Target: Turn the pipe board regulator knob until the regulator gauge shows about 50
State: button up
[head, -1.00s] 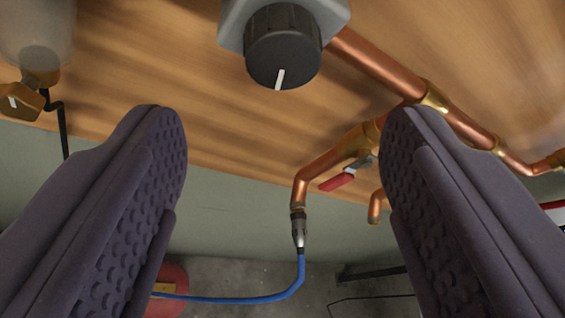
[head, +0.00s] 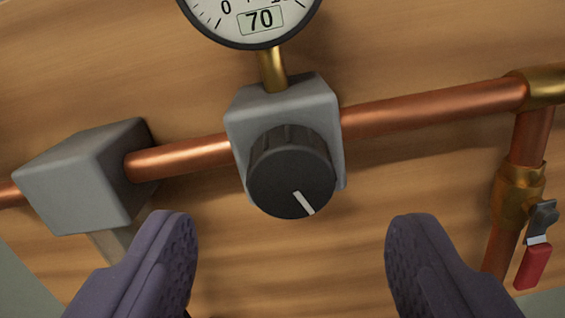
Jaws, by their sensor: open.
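The black regulator knob (head: 291,172) sits on the front of a grey regulator body (head: 252,116) on the wooden pipe board. Its white mark points down and slightly right. The regulator gauge (head: 258,18) stands above on a brass stem and its digits read 70; its top is cut off by the picture edge. My gripper (head: 291,228) is open and empty. Its two dark purple fingers are below the knob in the picture, one to each side, with a wide gap between them. They do not appear to touch the knob.
A copper pipe (head: 430,108) runs through the regulator to a grey block (head: 85,175) on the left and a brass fitting on the right. A valve with a red lever (head: 533,266) hangs at the lower right. Bare board (head: 330,260) lies between the fingers.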

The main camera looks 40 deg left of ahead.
aim_at(288, 187)
jog(key=x, duration=0.5)
jog(key=shift+b, duration=0.3)
jog(key=shift+d, duration=0.1)
jog(key=c, duration=1.1)
jog(key=shift+o, duration=0.2)
jog(key=shift+n+b, duration=0.3)
jog(key=n+b, duration=0.3)
jog(key=shift+s+f+b, duration=0.1)
jog(key=shift+f+b, duration=0.1)
jog(key=shift+b, duration=0.1)
jog(key=n+b, duration=0.3)
jog(key=n, duration=0.2)
jog(key=shift+b, duration=0.3)
jog(key=shift+r, duration=0.1)
